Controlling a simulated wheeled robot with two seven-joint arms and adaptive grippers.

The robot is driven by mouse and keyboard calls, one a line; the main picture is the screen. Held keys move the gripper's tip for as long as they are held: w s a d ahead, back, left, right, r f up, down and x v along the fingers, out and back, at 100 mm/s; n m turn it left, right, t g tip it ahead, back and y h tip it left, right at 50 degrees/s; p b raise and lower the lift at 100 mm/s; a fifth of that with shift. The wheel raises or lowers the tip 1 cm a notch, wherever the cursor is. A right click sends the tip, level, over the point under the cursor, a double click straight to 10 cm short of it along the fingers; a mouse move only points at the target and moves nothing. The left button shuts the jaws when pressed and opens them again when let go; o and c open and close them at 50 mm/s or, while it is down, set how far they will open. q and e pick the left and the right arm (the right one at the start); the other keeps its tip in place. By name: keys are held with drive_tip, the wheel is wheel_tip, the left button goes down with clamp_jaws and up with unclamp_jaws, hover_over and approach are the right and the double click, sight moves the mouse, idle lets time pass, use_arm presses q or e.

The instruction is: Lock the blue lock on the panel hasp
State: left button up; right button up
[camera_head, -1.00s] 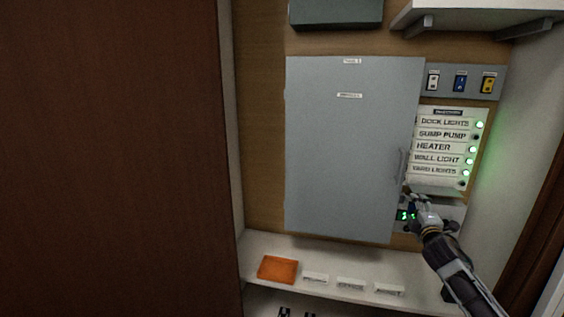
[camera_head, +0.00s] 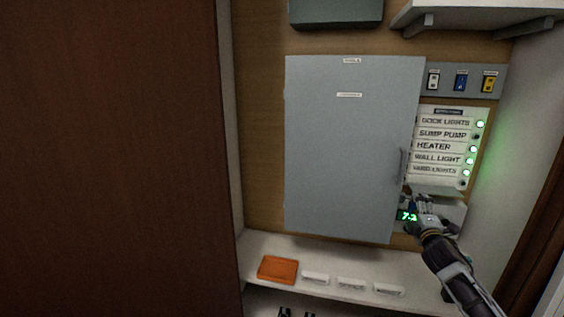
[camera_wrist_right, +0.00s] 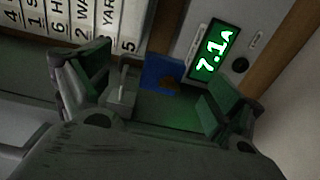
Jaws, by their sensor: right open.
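A blue block that looks like the lock (camera_wrist_right: 157,72) shows between the fingers of my right gripper in the right wrist view, with a dark brown patch at its lower right. A grey metal piece (camera_wrist_right: 122,92), perhaps the hasp, stands just left of it. I cannot tell whether the two are joined. My right gripper (camera_wrist_right: 155,92) is open around this area, with no clear contact on the lock. In the head view the right gripper (camera_head: 416,207) is at the lower right corner of the grey panel door (camera_head: 345,150), largely hiding the lock. My left gripper is not in view.
A green-lit display (camera_head: 407,216) is beside the gripper. Above are a labelled list with green lamps (camera_head: 444,146) and a switch strip (camera_head: 460,82). Below, a shelf (camera_head: 330,262) holds an orange box (camera_head: 278,270) and small labels. A brown wooden surface (camera_head: 110,160) fills the left.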

drive_tip(key=shift+s+a+r, duration=0.1)
drive_tip(key=shift+s+a, duration=0.05)
drive_tip(key=shift+s, duration=0.55)
drive_tip(key=shift+p+v, duration=0.4)
drive_tip(key=shift+v, duration=0.4)
drive_tip(key=shift+s+a, duration=0.1)
drive_tip(key=shift+s, duration=0.25)
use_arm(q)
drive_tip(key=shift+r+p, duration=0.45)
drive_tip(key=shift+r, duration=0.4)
use_arm(e)
drive_tip(key=v, duration=0.3)
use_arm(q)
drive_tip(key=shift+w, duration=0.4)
use_arm(e)
drive_tip(key=v, duration=1.2)
